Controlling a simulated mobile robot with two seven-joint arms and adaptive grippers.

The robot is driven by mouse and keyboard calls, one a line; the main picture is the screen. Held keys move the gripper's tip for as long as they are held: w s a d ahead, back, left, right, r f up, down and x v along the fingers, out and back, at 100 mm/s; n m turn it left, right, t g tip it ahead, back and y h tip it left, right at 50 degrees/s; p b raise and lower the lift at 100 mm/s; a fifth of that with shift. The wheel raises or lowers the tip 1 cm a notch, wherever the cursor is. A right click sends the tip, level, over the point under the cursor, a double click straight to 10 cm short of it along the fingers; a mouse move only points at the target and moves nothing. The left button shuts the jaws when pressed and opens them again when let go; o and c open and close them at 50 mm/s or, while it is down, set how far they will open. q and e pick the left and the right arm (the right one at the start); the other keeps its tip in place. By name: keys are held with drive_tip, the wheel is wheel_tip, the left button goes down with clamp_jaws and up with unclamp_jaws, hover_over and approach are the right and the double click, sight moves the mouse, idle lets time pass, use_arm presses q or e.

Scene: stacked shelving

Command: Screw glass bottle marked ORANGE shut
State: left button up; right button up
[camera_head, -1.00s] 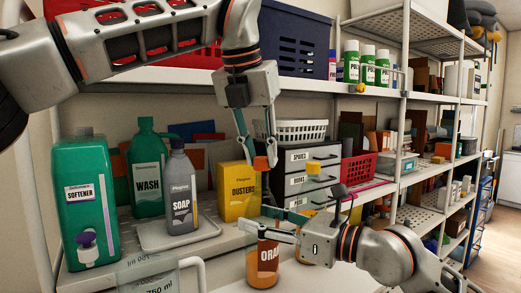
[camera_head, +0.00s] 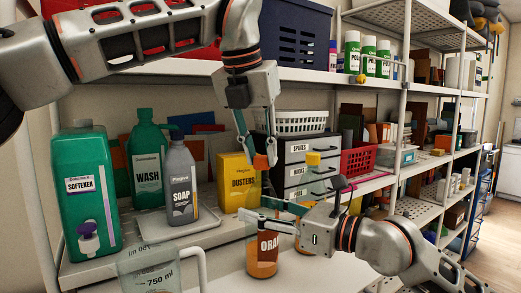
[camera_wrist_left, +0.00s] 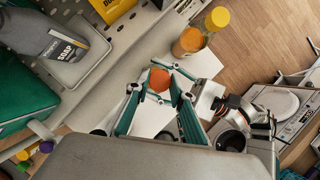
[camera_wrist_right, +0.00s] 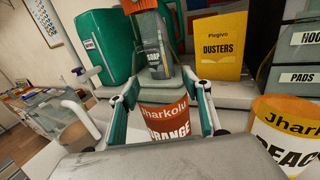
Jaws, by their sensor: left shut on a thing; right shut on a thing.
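The glass bottle marked ORANGE (camera_head: 263,266) stands upright, with orange contents and a red-orange label; its label (camera_wrist_right: 165,122) fills the middle of the right wrist view. My right gripper (camera_head: 262,216) is shut around its body, just above the label. My left gripper (camera_head: 260,160) is above, pointing down, shut on an orange cap (camera_head: 261,163) over the bottle's neck. In the left wrist view the cap (camera_wrist_left: 159,79) is between the fingertips. The cap is in line with the bottle from above. I cannot tell whether it touches the neck or its thread.
A yellow-capped PEACH bottle (camera_wrist_right: 285,125) stands close beside, partly behind my right gripper in the head view. A clear measuring jug (camera_head: 150,268) is at the front left. SOAP (camera_head: 180,188), WASH (camera_head: 147,172), SOFTENER (camera_head: 92,205) and a DUSTERS box (camera_head: 238,184) stand on the shelf behind.

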use_arm(q)
drive_tip(key=shift+f, duration=0.4)
use_arm(e)
clamp_jaws()
use_arm(q)
drive_tip(key=m+h, duration=0.1)
drive_tip(key=m, duration=0.1)
drive_tip(key=m+g, duration=0.1)
drive_tip(key=m, duration=0.2)
drive_tip(key=shift+w+a+h, duration=0.1)
drive_tip(key=shift+a+h, duration=0.05)
drive_tip(key=shift+h, duration=0.25)
drive_tip(key=m+g, duration=0.1)
drive_tip(key=m, duration=0.1)
drive_tip(key=m+g, duration=0.1)
drive_tip(key=m, duration=0.1)
drive_tip(key=shift+w+m+h, duration=0.1)
drive_tip(key=shift+m+h, duration=0.3)
drive_tip(key=o, duration=0.7)
drive_tip(key=shift+c, duration=0.2)
drive_tip(key=shift+r, duration=2.2)
